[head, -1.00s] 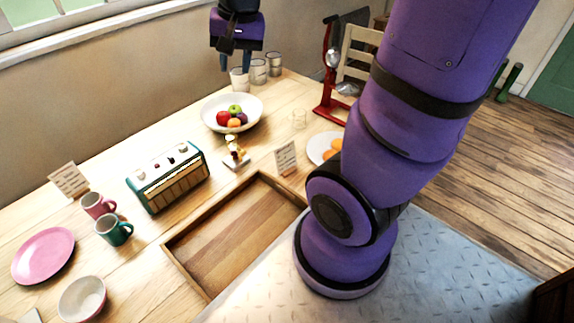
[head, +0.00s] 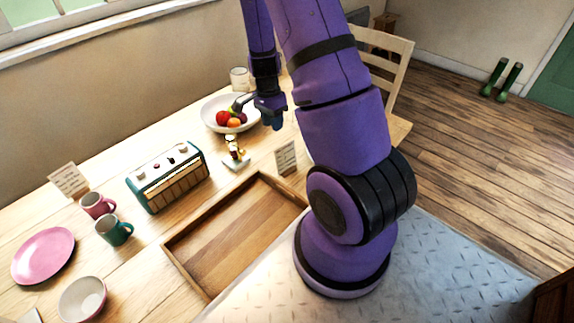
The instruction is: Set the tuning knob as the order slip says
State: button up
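A teal radio (head: 178,188) stands on the table left of centre, with small white, red and dark knobs on its top. Which one is the tuning knob, and where it points, is too small to tell. One slip card (head: 68,180) stands behind the pink mug and another slip card (head: 286,157) stands behind the tray. The writing on both is too small to read. My gripper (head: 271,122) hangs fingers down in front of the fruit bowl's right side, well to the right of the radio and apart from it. Its fingers overlap in this view, so their opening is unclear.
A wooden tray (head: 180,262) lies empty in front of the radio. A small figurine (head: 233,150) stands between radio and gripper, and a fruit bowl (head: 208,121) behind it. A pink mug (head: 93,206), green mug (head: 112,231), pink plate (head: 43,256) and bowl (head: 82,299) are at left.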

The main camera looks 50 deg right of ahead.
jog(key=f, duration=0.2)
send_over(282, 156)
jog(key=w, duration=0.2)
notch_tip(282, 156, down, 5)
jog(key=shift+m, duration=0.4)
jog(key=shift+s+d+f, duration=0.1)
jog(key=shift+s+f, duration=0.2)
jog(key=shift+f, duration=0.6)
jog(key=shift+s+f, duration=0.3)
jog(key=shift+f, duration=0.65)
jog(key=shift+s+d+f, duration=0.1)
jog(key=shift+s+f, duration=0.2)
jog(key=shift+f, duration=0.6)
jog(key=shift+a, duration=0.1)
grip_shut()
